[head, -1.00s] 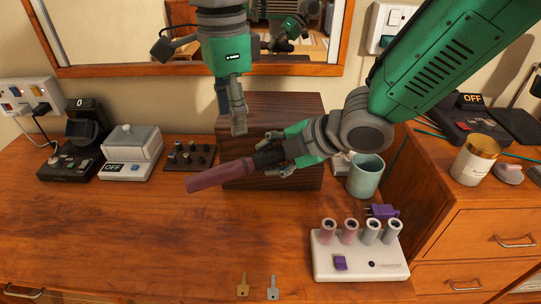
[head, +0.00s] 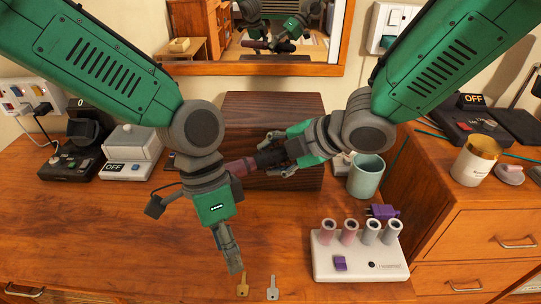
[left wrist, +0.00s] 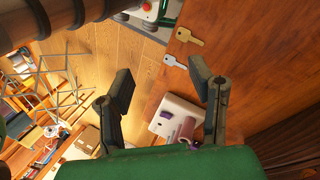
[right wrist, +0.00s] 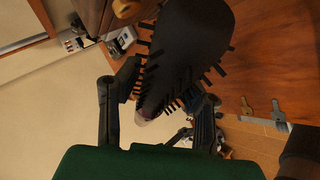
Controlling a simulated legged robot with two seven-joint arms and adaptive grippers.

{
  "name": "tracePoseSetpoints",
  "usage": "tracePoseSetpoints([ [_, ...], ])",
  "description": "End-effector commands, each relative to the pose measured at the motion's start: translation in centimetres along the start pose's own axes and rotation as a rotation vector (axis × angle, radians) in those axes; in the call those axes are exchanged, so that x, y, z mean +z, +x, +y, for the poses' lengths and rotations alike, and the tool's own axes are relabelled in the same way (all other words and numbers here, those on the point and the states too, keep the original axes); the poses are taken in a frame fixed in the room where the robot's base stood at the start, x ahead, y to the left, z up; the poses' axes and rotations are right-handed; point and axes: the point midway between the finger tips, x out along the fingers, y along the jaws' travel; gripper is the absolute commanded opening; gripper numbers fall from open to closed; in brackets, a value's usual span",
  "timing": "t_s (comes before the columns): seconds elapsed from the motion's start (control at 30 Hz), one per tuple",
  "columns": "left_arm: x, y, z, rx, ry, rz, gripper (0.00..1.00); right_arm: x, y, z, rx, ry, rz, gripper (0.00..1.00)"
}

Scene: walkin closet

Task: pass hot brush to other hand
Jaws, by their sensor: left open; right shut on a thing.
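The hot brush (head: 241,167) has a mauve handle and a black bristled head. My right gripper (head: 284,152) is shut on it near the black part and holds it above the dresser. In the right wrist view the black bristled head (right wrist: 190,45) fills the top middle, between and beyond the fingers. In the head view the handle's left end is hidden behind my left wrist. My left gripper (head: 234,262) is open and empty, pointing down in front of the brush, near the keys. In the left wrist view its fingers (left wrist: 163,85) are apart with nothing between them.
A gold key (head: 243,284) and a silver key (head: 273,287) lie at the dresser's front. A white roller base (head: 330,268) stands right of them, a teal cup (head: 366,178) behind it. A dark wooden box (head: 270,108) stands behind the brush. The left front is clear.

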Motion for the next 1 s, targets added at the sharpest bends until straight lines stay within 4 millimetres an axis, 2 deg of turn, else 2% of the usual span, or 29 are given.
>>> tracePoseSetpoints([
  [0.03,0.9,2.8,0.4,0.013,-0.016,-0.016,0.49,-0.1,0.1,0.1,0.002,-0.001,0.001,0.00],
  [0.2,3.9,11.6,0.9,0.061,-0.171,0.009,0.49,-0.1,0.1,0.1,0.001,-0.001,0.000,0.00],
  [0.27,5.5,14.6,1.0,0.073,-0.256,0.031,0.49,-0.2,0.1,0.2,0.001,-0.001,0.000,0.00],
  [0.3,6.7,16.4,0.9,0.073,-0.325,0.047,0.49,-0.2,0.1,0.2,0.001,-0.002,0.000,0.00],
  [0.4,10.8,19.8,-0.4,0.029,-0.539,0.104,0.49,-0.2,0.1,0.2,0.001,-0.002,0.000,0.00],
  [0.53,16.4,21.8,-2.8,-0.097,-0.783,0.167,0.49,-0.1,0.0,0.1,0.002,-0.001,0.000,0.00],
  [0.6,19.2,22.2,-3.9,-0.171,-0.877,0.191,0.49,-0.1,0.0,0.1,0.002,-0.001,0.000,0.00],
  [0.7,22.4,22.1,-5.1,-0.266,-0.968,0.217,0.49,-0.1,0.0,0.1,0.002,-0.001,0.001,0.00],
  [0.83,25.0,21.7,-6.0,-0.350,-1.030,0.234,0.49,0.0,0.0,0.1,0.002,0.000,0.001,0.00],
  [1.0,26.2,21.5,-6.4,-0.387,-1.054,0.244,0.49,-0.1,0.0,0.1,0.002,0.000,0.001,0.00],
])
